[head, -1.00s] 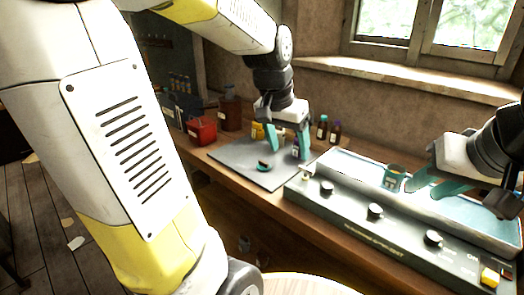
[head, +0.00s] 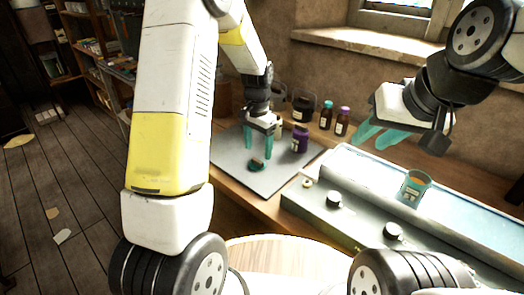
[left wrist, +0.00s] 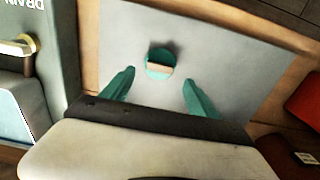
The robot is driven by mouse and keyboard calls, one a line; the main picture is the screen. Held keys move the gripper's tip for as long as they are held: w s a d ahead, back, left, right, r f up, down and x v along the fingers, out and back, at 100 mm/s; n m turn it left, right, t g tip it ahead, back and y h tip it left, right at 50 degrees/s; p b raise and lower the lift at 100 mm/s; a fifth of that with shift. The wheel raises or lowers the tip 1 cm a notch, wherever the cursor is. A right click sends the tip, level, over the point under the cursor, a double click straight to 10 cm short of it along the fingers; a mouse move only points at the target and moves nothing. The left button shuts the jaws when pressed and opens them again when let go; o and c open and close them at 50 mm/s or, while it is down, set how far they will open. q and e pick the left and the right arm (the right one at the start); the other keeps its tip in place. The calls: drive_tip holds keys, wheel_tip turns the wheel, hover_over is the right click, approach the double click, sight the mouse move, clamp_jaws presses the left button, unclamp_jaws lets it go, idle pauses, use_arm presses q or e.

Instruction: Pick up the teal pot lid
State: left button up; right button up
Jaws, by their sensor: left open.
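The teal pot lid (head: 256,166) lies on the grey mat (head: 228,152), a small disc with a tan handle bar on top. It also shows in the left wrist view (left wrist: 160,58), just beyond my left fingertips and roughly centred between them. My left gripper (head: 259,154) points down over the mat close to the lid, its teal fingers apart and empty; the fingers also show in the left wrist view (left wrist: 159,80). I cannot tell the exact height gap. My right gripper (head: 368,142) hangs in the air above the grey console, fingers apart and empty.
A purple jar (head: 300,139) stands on the mat right of the lid. Dark bottles (head: 326,117) stand behind. A teal tin pot (head: 415,184) sits on the console (head: 350,205), which has knobs along its front. A red box (left wrist: 304,102) lies beyond the mat.

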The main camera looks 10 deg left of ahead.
sight(257, 163)
use_arm(q)
wheel_tip(257, 163, down, 4)
drive_tip(key=shift+f, duration=0.15)
drive_tip(key=c, duration=1.4)
drive_tip(key=shift+c, duration=0.2)
